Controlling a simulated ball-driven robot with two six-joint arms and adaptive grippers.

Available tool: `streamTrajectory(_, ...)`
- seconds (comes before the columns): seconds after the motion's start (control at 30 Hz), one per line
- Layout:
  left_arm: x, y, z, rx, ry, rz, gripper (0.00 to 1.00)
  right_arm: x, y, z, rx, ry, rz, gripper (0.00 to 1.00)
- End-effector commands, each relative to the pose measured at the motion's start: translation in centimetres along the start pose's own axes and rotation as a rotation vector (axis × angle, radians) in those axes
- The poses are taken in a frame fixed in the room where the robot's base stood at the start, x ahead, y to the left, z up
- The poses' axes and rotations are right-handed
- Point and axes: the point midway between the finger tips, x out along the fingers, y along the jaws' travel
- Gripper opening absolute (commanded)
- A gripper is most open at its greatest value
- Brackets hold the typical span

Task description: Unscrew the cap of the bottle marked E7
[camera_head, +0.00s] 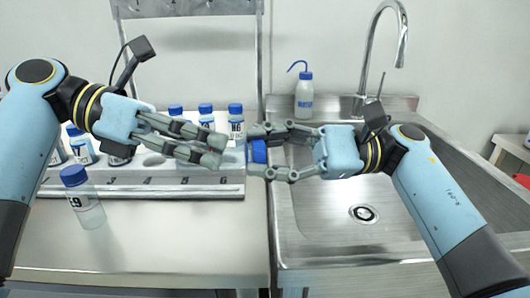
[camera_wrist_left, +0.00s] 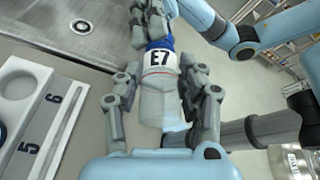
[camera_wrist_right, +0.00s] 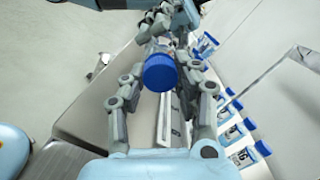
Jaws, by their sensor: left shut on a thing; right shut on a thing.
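The bottle marked E7 (camera_wrist_left: 158,95) is a clear bottle with a white label and a blue cap (camera_wrist_left: 160,47). My left gripper (camera_wrist_left: 166,100) is shut on the bottle body, one finger on each side. My right gripper (camera_wrist_right: 163,80) is shut on the blue cap (camera_wrist_right: 160,73), which lies between its fingers. In the head view the blue cap (camera_head: 259,152) shows at the right gripper (camera_head: 258,154), facing my left gripper (camera_head: 220,150). The fingers hide most of the bottle there. I cannot tell whether the cap is still threaded on.
A bottle marked E9 (camera_head: 84,208) stands on the counter in front of a numbered rack (camera_head: 125,190) with several blue-capped bottles. A sink (camera_head: 320,225) with a tap (camera_head: 372,50) lies at the right. A wash bottle (camera_head: 304,100) stands behind it. The front counter is mostly clear.

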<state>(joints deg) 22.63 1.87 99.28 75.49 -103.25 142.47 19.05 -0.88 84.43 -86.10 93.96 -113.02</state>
Motion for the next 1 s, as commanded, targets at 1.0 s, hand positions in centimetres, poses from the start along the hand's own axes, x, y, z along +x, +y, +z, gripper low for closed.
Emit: streamTrajectory(1.0,-0.01,-0.16,0.16,0.005,-0.003,-0.005,0.0,-0.93,0.01,-0.27,-0.133,0.006,0.005,0.0)
